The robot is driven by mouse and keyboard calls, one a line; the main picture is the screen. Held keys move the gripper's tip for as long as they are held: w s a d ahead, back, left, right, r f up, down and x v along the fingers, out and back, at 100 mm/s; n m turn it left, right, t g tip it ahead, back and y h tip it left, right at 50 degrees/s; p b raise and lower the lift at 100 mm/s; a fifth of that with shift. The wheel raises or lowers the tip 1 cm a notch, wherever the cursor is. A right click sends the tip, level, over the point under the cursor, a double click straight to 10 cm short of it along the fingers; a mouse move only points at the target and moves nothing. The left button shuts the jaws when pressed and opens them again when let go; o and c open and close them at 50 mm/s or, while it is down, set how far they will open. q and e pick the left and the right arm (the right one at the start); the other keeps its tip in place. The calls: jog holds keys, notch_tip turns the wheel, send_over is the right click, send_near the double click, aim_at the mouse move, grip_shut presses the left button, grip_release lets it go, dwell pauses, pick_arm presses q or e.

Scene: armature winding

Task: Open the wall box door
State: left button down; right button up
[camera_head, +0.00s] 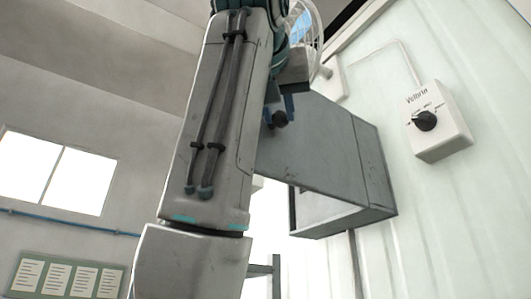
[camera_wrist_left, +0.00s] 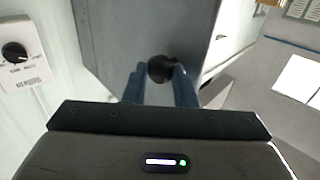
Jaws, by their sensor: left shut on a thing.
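The grey wall box (camera_head: 378,165) is fixed to the pale ribbed wall. Its grey door (camera_head: 310,145) appears swung partly out from the box, with a pale opening showing below it in the head view. The door also fills the upper middle of the left wrist view (camera_wrist_left: 120,35). A dark round knob (camera_head: 280,118) sticks out from the door. My left gripper (camera_head: 279,108) is shut on this knob. In the left wrist view the blue fingers (camera_wrist_left: 160,82) stand on both sides of the knob (camera_wrist_left: 160,68). My right gripper is out of view.
A white switch box (camera_head: 450,135) with a black rotary dial is on the wall right of the wall box. It also shows in the left wrist view (camera_wrist_left: 18,55). My left arm covers much of the middle of the head view. A window (camera_head: 55,172) and a green notice board (camera_head: 65,277) are at left.

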pick_arm(q)
jog(key=shift+r, duration=0.15)
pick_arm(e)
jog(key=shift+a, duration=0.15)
pick_arm(q)
jog(key=c, duration=1.6)
grip_release()
jog(key=o, duration=0.4)
jog(key=shift+w+d, duration=0.3)
jog(key=shift+c, duration=0.2)
jog(key=shift+o, duration=0.7)
jog(key=shift+w+d, duration=0.25)
jog(key=shift+d, duration=0.05)
jog(key=shift+s+a, duration=0.15)
jog(key=shift+f, duration=0.2)
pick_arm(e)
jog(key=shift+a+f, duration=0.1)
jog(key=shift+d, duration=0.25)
